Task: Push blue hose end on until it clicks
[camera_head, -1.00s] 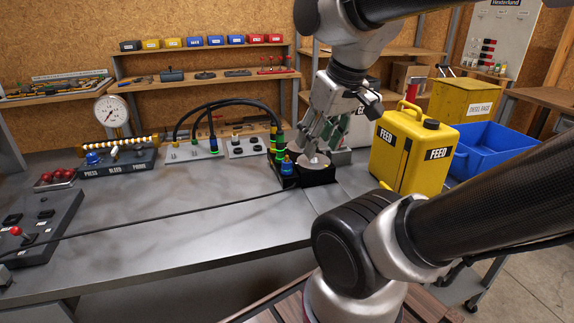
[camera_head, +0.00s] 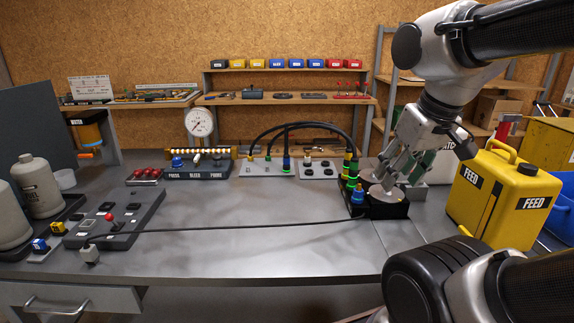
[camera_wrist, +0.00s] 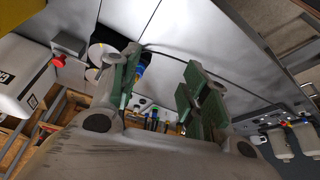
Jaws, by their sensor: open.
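A black hose ends in a blue collar (camera_head: 286,164) at the right of a light port plate (camera_head: 258,172); I cannot tell how deeply it is seated. My gripper (camera_head: 391,183) points down over the block's round pale disc, just right of this blue fitting. In the wrist view, my gripper (camera_wrist: 162,85) has its green-padded fingers apart with nothing gripped. A blue piece (camera_wrist: 140,72) shows partly behind one finger.
A yellow feed can (camera_head: 500,198) stands close to the right of my gripper. A pressure gauge (camera_head: 199,122) and a press-bleed panel (camera_head: 195,170) are further left. A thin black cable crosses the bench. The middle of the bench is otherwise clear.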

